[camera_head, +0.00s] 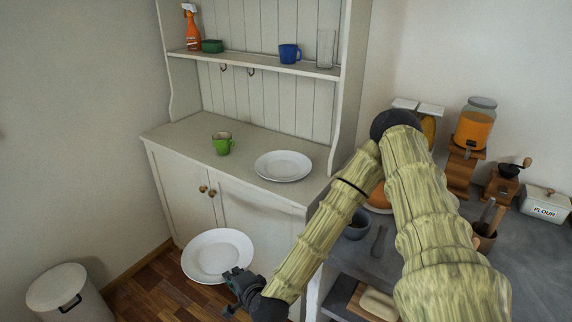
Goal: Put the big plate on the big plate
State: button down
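One big white plate (283,165) lies flat on the top of the pale cupboard, toward its right side. Another big white plate (217,254) is in the air in front of the cupboard doors, a little tilted toward the camera. My gripper (234,279) is at the lower right rim of this second plate and appears shut on that rim. The fingertips are small and partly hidden by the plate. The held plate is lower in the picture and to the left of the plate on the cupboard, clear of it.
A shelf (258,62) above holds a spray bottle, a blue mug and a glass. A bin (66,292) stands at lower left. The dark counter (535,262) at right is crowded.

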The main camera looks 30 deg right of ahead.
jog(key=w+d+r+b, duration=0.1)
jog(key=w+d+r, duration=0.1)
jog(key=d+r, duration=0.9)
jog(key=w+d+r+b, duration=0.15)
jog(key=d+r, duration=0.55)
jog(key=d, duration=0.8)
jog(key=w+d, duration=0.2)
jog(key=w, duration=0.2)
jog(key=w+d+f+p, duration=0.1)
jog(key=w+d, duration=0.2)
jog(key=w, duration=0.2)
jog(key=w+d+p, duration=0.1)
jog(key=w+d, duration=0.2)
jog(key=w, duration=0.1)
jog(key=shift+w+d+f, duration=0.15)
jog(key=shift+w+f, duration=0.05)
jog(key=shift+w, duration=0.15)
jog(key=shift+f, duration=1.75)
jog(key=shift+f, duration=0.4)
jog(key=c, duration=1.6)
grip_release()
jog(key=shift+s, duration=0.1)
jog(key=shift+c, duration=0.2)
